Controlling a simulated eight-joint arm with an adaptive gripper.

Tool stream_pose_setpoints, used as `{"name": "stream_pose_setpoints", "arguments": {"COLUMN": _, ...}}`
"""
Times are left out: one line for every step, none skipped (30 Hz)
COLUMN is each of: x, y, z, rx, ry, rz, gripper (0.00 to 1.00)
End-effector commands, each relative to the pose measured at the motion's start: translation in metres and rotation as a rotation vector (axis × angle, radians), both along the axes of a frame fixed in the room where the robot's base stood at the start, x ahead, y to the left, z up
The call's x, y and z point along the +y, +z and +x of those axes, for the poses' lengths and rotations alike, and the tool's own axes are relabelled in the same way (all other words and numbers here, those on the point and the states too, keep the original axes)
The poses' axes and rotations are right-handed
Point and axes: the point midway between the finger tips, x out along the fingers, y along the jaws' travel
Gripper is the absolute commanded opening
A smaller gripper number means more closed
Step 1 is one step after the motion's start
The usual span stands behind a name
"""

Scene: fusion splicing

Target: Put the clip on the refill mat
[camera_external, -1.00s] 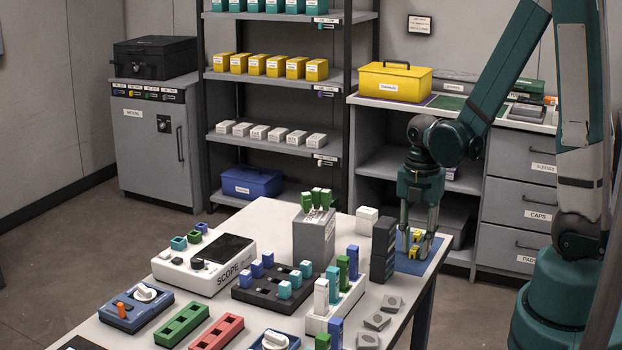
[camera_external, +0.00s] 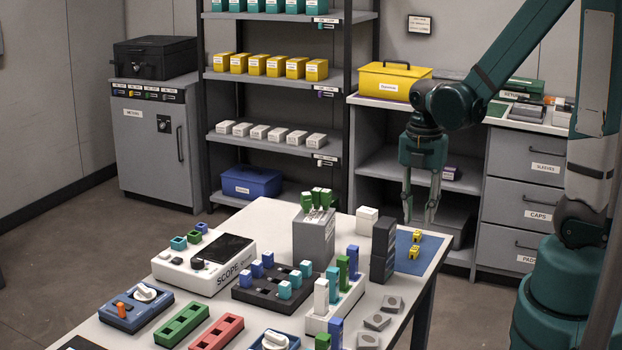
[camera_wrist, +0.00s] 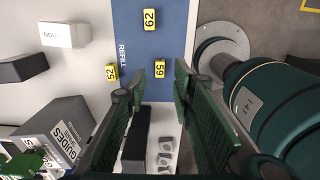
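The blue refill mat (camera_external: 408,264) lies at the table's far right corner. Two small yellow clips, the upper (camera_external: 417,236) and the lower (camera_external: 414,252), sit on it. In the wrist view the mat (camera_wrist: 150,45) bears the clips marked 62 (camera_wrist: 151,20) and 59 (camera_wrist: 160,69). A third clip, marked 52 (camera_wrist: 111,72), is at the mat's left edge; I cannot tell how much of it rests on the mat. My gripper (camera_external: 419,222) hangs above the mat, pointing down. Its fingers are apart and empty, also in the wrist view (camera_wrist: 158,75).
A black stack (camera_external: 383,250) stands close left of the mat, beside a white block (camera_external: 367,220). A grey guides box (camera_external: 314,238) with green-topped parts stands further left. Grey pieces (camera_external: 377,321) lie near the front edge. A yellow case (camera_external: 394,82) is on the back counter.

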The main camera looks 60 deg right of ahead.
Motion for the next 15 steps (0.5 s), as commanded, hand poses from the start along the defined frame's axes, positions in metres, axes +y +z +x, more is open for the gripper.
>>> {"name": "stream_pose_setpoints", "arguments": {"x": 0.000, "y": 0.008, "z": 0.000, "rx": 0.000, "ry": 0.000, "rz": 0.000, "gripper": 0.25}}
{"name": "stream_pose_setpoints", "arguments": {"x": 0.000, "y": 0.011, "z": 0.000, "rx": 0.000, "ry": 0.000, "rz": 0.000, "gripper": 0.25}}
{"name": "stream_pose_setpoints", "arguments": {"x": 0.000, "y": 0.015, "z": 0.000, "rx": 0.000, "ry": 0.000, "rz": 0.000, "gripper": 0.25}}
{"name": "stream_pose_setpoints", "arguments": {"x": 0.000, "y": 0.018, "z": 0.000, "rx": 0.000, "ry": 0.000, "rz": 0.000, "gripper": 0.25}}
{"name": "stream_pose_setpoints", "arguments": {"x": 0.000, "y": 0.021, "z": 0.000, "rx": 0.000, "ry": 0.000, "rz": 0.000, "gripper": 0.25}}
{"name": "stream_pose_setpoints", "arguments": {"x": 0.000, "y": 0.024, "z": 0.000, "rx": 0.000, "ry": 0.000, "rz": 0.000, "gripper": 0.25}}
{"name": "stream_pose_setpoints", "arguments": {"x": 0.000, "y": 0.026, "z": 0.000, "rx": 0.000, "ry": 0.000, "rz": 0.000, "gripper": 0.25}}
{"name": "stream_pose_setpoints", "arguments": {"x": 0.000, "y": 0.028, "z": 0.000, "rx": 0.000, "ry": 0.000, "rz": 0.000, "gripper": 0.25}}
{"name": "stream_pose_setpoints", "arguments": {"x": 0.000, "y": 0.030, "z": 0.000, "rx": 0.000, "ry": 0.000, "rz": 0.000, "gripper": 0.25}}
{"name": "stream_pose_setpoints", "arguments": {"x": 0.000, "y": 0.032, "z": 0.000, "rx": 0.000, "ry": 0.000, "rz": 0.000, "gripper": 0.25}}
{"name": "stream_pose_setpoints", "arguments": {"x": 0.000, "y": 0.033, "z": 0.000, "rx": 0.000, "ry": 0.000, "rz": 0.000, "gripper": 0.25}}
{"name": "stream_pose_setpoints", "arguments": {"x": 0.000, "y": 0.035, "z": 0.000, "rx": 0.000, "ry": 0.000, "rz": 0.000, "gripper": 0.25}}
{"name": "stream_pose_setpoints", "arguments": {"x": 0.000, "y": 0.036, "z": 0.000, "rx": 0.000, "ry": 0.000, "rz": 0.000, "gripper": 0.25}}
{"name": "stream_pose_setpoints", "arguments": {"x": 0.000, "y": 0.036, "z": 0.000, "rx": 0.000, "ry": 0.000, "rz": 0.000, "gripper": 0.25}}
{"name": "stream_pose_setpoints", "arguments": {"x": 0.000, "y": 0.037, "z": 0.000, "rx": 0.000, "ry": 0.000, "rz": 0.000, "gripper": 0.25}}
